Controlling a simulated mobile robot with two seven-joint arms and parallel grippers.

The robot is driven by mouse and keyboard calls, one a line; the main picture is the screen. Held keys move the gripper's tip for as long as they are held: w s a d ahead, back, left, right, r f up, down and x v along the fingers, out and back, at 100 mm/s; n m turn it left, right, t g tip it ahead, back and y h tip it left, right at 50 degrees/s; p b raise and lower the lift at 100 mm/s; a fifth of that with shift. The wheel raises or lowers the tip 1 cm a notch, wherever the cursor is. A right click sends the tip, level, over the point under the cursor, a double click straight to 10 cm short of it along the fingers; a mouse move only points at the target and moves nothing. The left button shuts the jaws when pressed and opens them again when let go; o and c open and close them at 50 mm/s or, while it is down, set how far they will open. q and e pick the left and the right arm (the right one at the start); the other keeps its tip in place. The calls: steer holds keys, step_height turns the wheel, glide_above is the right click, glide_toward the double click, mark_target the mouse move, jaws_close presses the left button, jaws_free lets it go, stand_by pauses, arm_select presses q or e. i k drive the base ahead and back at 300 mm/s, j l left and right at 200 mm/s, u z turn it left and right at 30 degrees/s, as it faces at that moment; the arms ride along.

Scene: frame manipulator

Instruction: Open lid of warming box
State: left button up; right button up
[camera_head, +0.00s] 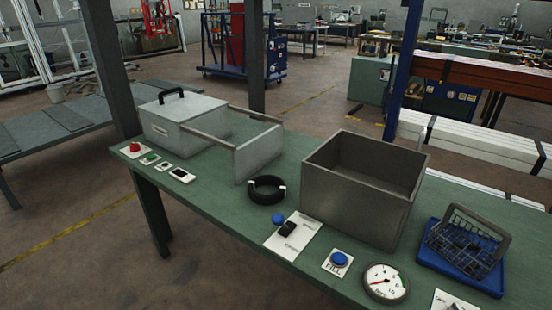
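A light grey box (168,133) with a small label on its front stands at the far left end of the green table. Its flat lid (195,107) lies level on top and looks shut, with a black handle (171,94) near its back left edge. A larger grey box (355,200) stands open-topped and empty at the table's middle right. No text names either one as the warming box; only the left one shows a lid. Neither of my grippers is in view.
On the green table (220,205) are a grey panel with rails (258,152), a black ring (267,190), a red button (134,147), a blue button (339,259), a gauge (385,283) and a wire basket (468,240) on a blue tray. Dark posts rise behind the table.

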mark_target(181, 108)
steer(key=i+j+u, duration=0.15)
steer(key=j, duration=0.3)
steer(key=i+j+u, duration=0.1)
steer(key=i+j, duration=0.2)
steer(key=i+j+u, duration=0.15)
steer(key=j, duration=0.4)
steer(key=i, duration=0.1)
